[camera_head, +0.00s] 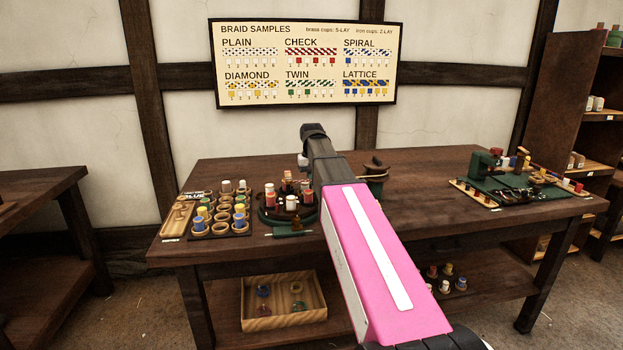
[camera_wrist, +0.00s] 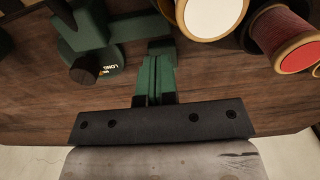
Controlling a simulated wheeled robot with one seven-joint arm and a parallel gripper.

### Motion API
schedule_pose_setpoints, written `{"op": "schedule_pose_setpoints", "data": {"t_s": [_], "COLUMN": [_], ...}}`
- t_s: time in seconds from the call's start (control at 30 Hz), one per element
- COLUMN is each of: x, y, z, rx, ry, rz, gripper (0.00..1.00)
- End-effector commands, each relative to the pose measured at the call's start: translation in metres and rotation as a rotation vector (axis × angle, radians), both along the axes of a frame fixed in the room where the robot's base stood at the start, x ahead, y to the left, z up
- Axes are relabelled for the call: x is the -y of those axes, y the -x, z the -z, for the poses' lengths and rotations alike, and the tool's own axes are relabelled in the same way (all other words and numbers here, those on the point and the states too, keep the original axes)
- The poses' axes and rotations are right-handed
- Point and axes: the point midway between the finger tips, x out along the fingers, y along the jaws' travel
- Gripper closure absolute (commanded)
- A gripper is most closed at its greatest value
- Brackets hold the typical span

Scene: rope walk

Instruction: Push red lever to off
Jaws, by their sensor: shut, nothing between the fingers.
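I cannot make out a red lever in either view; my arm covers part of the bench centre in the head view. A round green braiding machine (camera_head: 270,216) with red, white and dark bobbins stands on the bench beside my arm. In the wrist view a green machine part (camera_wrist: 92,35) with a dark round knob (camera_wrist: 84,70) and partly readable "LONG" lettering lies left of my gripper. My gripper (camera_wrist: 158,58) is shut and empty, with its fingers together above the wooden bench top.
A white-faced spool (camera_wrist: 212,14) and a red spool (camera_wrist: 285,40) stand close at the wrist view's upper right. The bench between centre and right is mostly clear.

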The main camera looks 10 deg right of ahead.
Motion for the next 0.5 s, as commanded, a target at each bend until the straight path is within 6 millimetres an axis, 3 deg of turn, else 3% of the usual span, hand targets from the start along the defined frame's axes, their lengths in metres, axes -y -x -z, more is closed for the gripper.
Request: {"op": "schedule_pose_setpoints", "data": {"t_s": [0.5], "x": [0.0000], "y": [0.0041], "z": [0.0002], "rx": [0.000], "ry": [0.000], "rz": [0.000], "gripper": [1.00]}}
